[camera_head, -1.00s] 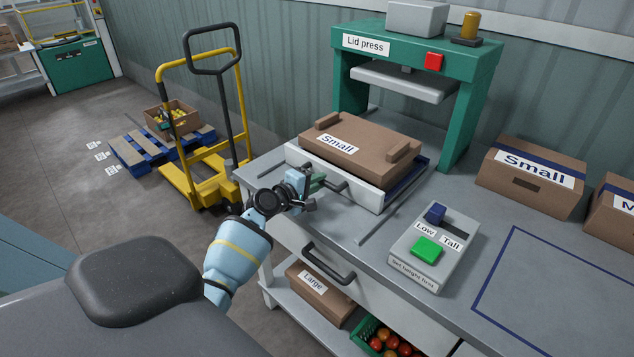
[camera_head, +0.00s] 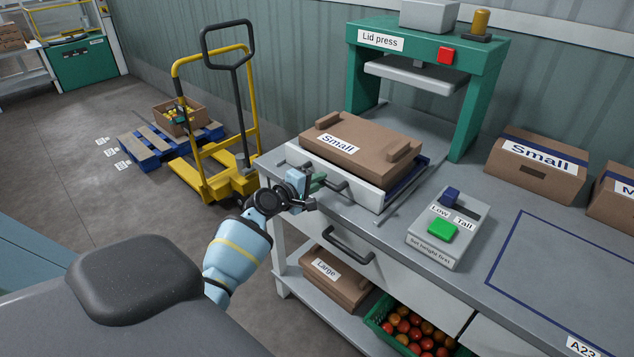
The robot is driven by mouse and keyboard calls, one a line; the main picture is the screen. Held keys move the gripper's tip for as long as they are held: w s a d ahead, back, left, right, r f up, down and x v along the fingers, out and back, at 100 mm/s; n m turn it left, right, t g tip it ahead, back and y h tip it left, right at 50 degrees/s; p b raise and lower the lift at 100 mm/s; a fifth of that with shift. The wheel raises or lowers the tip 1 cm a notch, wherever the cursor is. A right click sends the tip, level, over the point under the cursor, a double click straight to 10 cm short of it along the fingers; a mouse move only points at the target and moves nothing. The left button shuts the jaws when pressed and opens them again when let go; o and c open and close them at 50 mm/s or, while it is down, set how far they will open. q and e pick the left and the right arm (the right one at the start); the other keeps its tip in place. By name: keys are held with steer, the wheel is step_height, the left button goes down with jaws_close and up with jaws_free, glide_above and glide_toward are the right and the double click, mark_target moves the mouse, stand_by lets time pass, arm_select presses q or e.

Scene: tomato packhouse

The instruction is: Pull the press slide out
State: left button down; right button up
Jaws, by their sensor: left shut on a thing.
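The press slide (camera_head: 366,194) is a white-fronted tray with a dark handle bar (camera_head: 328,181) on its front. It stands out in front of the green lid press (camera_head: 487,76), at the bench's front edge. A closed brown box labelled Small (camera_head: 372,143) sits on the slide. My left gripper (camera_head: 312,187) is at the slide's front and shut on its handle; the fingertips are partly hidden by the wrist. My right gripper is not in view.
A control box (camera_head: 449,232) with a green button and a Low/Tall switch stands right of the slide. More boxes (camera_head: 538,166) stand at the right. A drawer handle (camera_head: 348,243) juts out below the bench top. A yellow pallet truck (camera_head: 215,182) stands behind left.

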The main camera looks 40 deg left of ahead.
arm_select(q)
steer(key=c, duration=1.4)
jaws_free()
steer(key=shift+o, duration=0.2)
steer(key=shift+s, duration=0.2)
steer(key=p+v, duration=0.1)
steer(key=v, duration=0.6)
steer(key=shift+s, duration=0.2)
steer(key=shift+a+r, duration=0.1)
